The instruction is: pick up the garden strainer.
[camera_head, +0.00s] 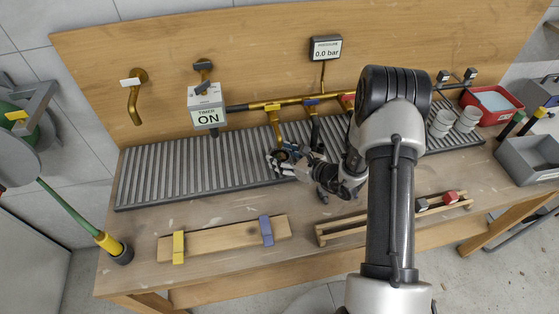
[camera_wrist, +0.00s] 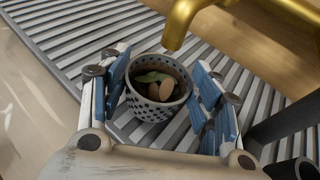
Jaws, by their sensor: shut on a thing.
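The garden strainer (camera_wrist: 155,108) is a small grey cup with dark holes in its wall. It holds green leaves and brown, rounded pieces. In the wrist view it stands upright between the blue pads of my gripper (camera_wrist: 162,84), which is shut on it from both sides. In the head view my gripper (camera_head: 284,160) is low over the slatted grey rack, under the brass taps; the strainer is mostly hidden there. I cannot tell whether its base touches the slats.
A brass spout (camera_wrist: 182,22) hangs just beyond the strainer. The slatted rack (camera_head: 190,172) runs along the bench. Pale cups (camera_head: 441,122) and a red tray (camera_head: 492,103) stand right. A board with clamps (camera_head: 215,241) lies in front.

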